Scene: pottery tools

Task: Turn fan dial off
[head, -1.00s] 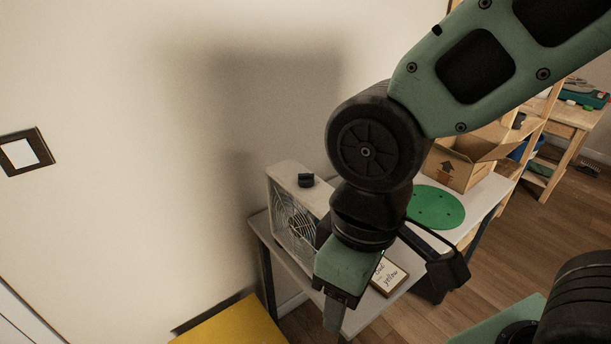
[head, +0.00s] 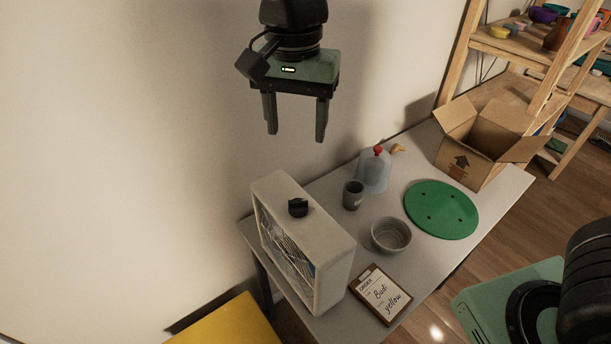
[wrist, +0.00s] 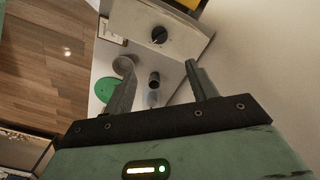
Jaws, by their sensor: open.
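The white box fan (head: 310,225) stands upright on the left end of the grey table, its grille facing left. Its black dial (head: 298,207) sits on the top face. My gripper (head: 296,138) is open and empty, pointing down, well above the table and apart from the fan. In the wrist view the fan (wrist: 178,38) and its dial (wrist: 159,35) show at the top, beyond the open fingers (wrist: 165,85). Which way the dial is turned is hard to tell.
On the table (head: 455,245) are a clipboard (head: 381,295), a grey bowl (head: 391,235), a dark cup (head: 352,195), a bluish bottle (head: 374,172), a green disc (head: 441,209) and an open cardboard box (head: 484,143). A yellow surface (head: 228,325) lies at lower left. The wall is behind.

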